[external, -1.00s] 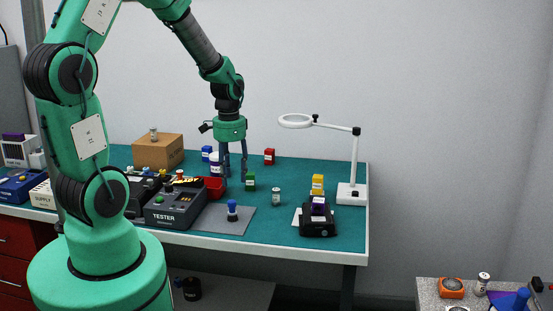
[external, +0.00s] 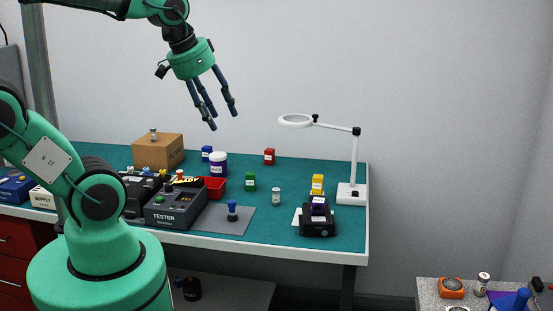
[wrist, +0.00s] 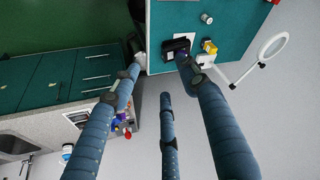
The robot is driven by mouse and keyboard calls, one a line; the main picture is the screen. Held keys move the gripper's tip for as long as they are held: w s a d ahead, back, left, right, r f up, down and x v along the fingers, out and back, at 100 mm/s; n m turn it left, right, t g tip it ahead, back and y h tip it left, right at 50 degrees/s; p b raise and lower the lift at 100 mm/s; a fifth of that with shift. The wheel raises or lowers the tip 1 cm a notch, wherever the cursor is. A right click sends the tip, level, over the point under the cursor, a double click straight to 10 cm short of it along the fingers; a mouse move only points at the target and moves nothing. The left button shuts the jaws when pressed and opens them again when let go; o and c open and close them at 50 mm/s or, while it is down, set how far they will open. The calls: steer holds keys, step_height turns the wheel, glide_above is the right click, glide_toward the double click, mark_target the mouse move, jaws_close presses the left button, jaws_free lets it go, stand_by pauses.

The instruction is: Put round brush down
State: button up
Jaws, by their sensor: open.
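A small blue-handled piece with a dark round base, likely the round brush (external: 232,211), stands upright on the grey mat (external: 234,226) at the front of the green bench. It is small in the external view, so I cannot be sure of its bristles. My gripper (external: 220,118) is open and empty, high above the back of the bench, well clear of every object. In the wrist view my gripper's three fingers (wrist: 160,76) are spread with nothing between them. I cannot make out the brush in the wrist view.
A black tester (external: 174,209) stands left of the mat, with a red tray (external: 215,188) behind it. A white-and-purple jar (external: 218,164), small colored blocks and a cardboard box (external: 157,151) sit farther back. A white magnifier lamp (external: 352,192) stands at the right.

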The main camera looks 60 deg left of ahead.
steer(key=shift+t, duration=0.3)
steer(key=shift+s+d+r, duration=0.3)
steer(key=shift+s, duration=0.25)
steer(key=shift+s+d+r, duration=0.3)
steer(key=shift+s, duration=0.25)
steer(key=shift+s+d+r, duration=0.3)
steer(key=shift+s, duration=0.25)
steer(key=shift+f, duration=0.1)
steer(key=shift+f+b, duration=0.45)
steer(key=shift+b, duration=0.05)
